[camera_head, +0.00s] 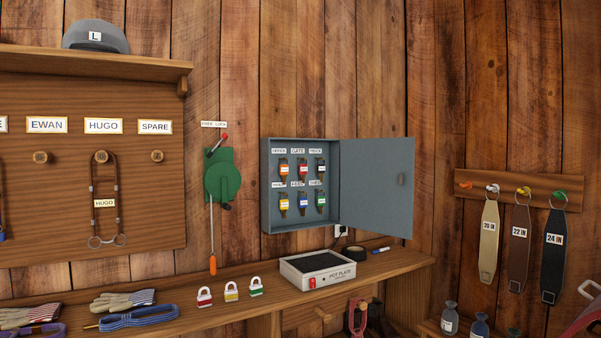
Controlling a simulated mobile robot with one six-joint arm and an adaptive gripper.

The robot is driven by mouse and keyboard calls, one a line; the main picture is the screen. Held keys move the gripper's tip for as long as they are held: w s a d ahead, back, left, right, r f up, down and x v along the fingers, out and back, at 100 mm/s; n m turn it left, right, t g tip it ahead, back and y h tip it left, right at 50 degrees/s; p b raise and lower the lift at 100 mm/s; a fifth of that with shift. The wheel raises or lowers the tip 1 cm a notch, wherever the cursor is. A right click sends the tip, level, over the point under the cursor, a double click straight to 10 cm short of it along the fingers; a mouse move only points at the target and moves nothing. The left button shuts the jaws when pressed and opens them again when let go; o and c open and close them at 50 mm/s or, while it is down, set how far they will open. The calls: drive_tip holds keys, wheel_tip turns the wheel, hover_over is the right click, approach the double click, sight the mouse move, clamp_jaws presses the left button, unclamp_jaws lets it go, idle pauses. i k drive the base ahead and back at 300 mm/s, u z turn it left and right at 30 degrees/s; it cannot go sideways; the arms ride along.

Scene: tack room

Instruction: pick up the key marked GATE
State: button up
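A grey key cabinet (265,190) hangs on the plank wall. Its door (378,188) stands open, swung out to the right. Inside, several keys hang in two rows of three, each with a white label above. The label GATE (297,151) is in the middle of the top row. The key with a red tag (303,169) hangs under it. An orange-tagged key (283,169) hangs to its left and a dark-tagged key (320,169) to its right. Yellow, blue and green tags hang in the lower row. My gripper is not in view.
Below the cabinet, a hot plate (318,271) and several padlocks stand on a wooden shelf (245,303). Straps (490,240) hang at right. The space before the cabinet looks clear.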

sight(303, 168)
drive_tip(key=z, duration=0.75)
drive_tip(key=k, duration=0.1)
drive_tip(key=u, duration=1.4)
drive_tip(key=i, duration=1)
drive_tip(key=u, duration=0.05)
